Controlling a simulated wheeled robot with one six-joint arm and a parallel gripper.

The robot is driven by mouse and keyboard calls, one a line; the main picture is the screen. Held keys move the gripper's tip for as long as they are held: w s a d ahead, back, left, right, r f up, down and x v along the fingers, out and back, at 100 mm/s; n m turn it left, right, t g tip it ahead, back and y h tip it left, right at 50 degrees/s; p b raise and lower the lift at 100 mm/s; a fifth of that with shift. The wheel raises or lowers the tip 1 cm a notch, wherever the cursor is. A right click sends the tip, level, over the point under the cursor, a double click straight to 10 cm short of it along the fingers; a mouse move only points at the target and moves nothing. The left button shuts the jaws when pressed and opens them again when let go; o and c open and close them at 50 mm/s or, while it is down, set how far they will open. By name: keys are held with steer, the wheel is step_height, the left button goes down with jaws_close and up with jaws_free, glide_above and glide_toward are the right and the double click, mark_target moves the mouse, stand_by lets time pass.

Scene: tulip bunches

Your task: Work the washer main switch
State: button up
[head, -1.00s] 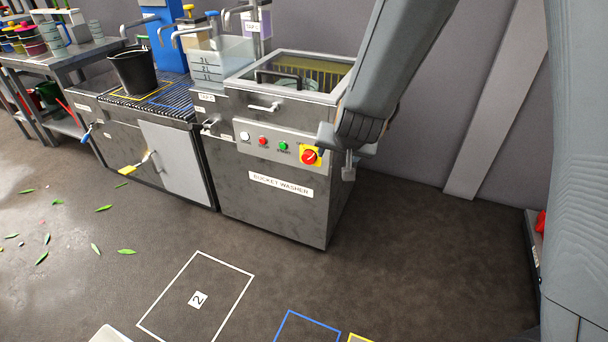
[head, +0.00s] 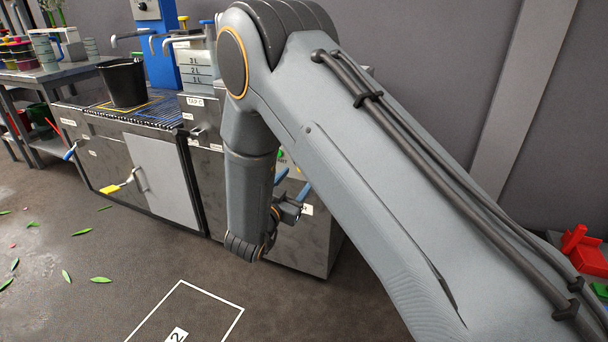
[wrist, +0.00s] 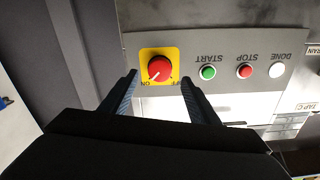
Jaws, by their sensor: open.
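The washer main switch (wrist: 158,68) is a round red knob on a yellow plate, upside down in the wrist view. Its white mark appears to point at the ON label. In the head view my arm hides it. My gripper (head: 292,185) is open and empty before the front of the grey bucket washer (head: 308,246). In the wrist view its fingertips (wrist: 160,79) are apart, to either side of the knob's lower part in the picture. I cannot tell whether they touch the panel.
In the wrist view the green START button (wrist: 208,72), red STOP button (wrist: 244,71) and white DONE button (wrist: 277,70) sit right of the switch. A black bucket (head: 122,82) stands on the neighbouring bench. Floor before the washer is clear, with leaves at left.

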steer(key=b+x, duration=0.1)
steer(key=x, duration=0.5)
steer(key=c, duration=1)
